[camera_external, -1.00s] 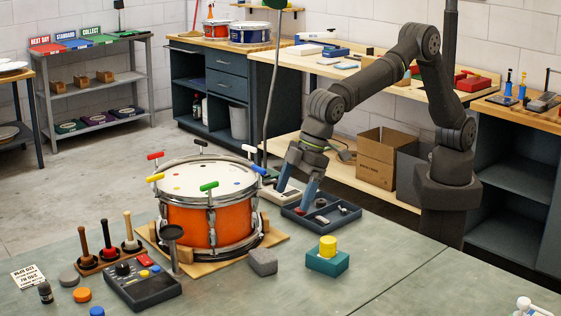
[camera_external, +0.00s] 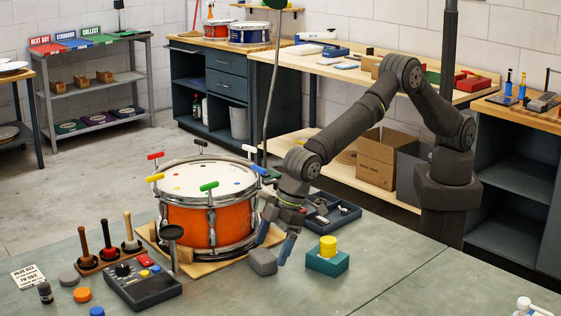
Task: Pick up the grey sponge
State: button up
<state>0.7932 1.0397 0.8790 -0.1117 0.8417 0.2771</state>
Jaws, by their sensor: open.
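The grey sponge (camera_external: 262,263) is a small block lying on the green bench top, just right of the orange drum's wooden base. My gripper (camera_external: 275,248) is low over it, pointing down. Its blue-grey fingers are spread, one at the sponge's far left side and one at its right. The jaws are open. I cannot tell whether either finger touches the sponge. The sponge's upper back part is close behind or between the fingers.
The orange drum (camera_external: 197,226) with coloured-handled keys stands close at left. A teal block with a yellow cylinder (camera_external: 328,258) sits close at right. A dark parts tray (camera_external: 335,215) lies behind. The bench front (camera_external: 245,297) is clear.

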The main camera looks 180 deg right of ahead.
jog(key=shift+x, duration=1.5)
jog(key=c, duration=1.1)
jog(key=shift+o, duration=0.2)
jog(key=shift+r, duration=0.1)
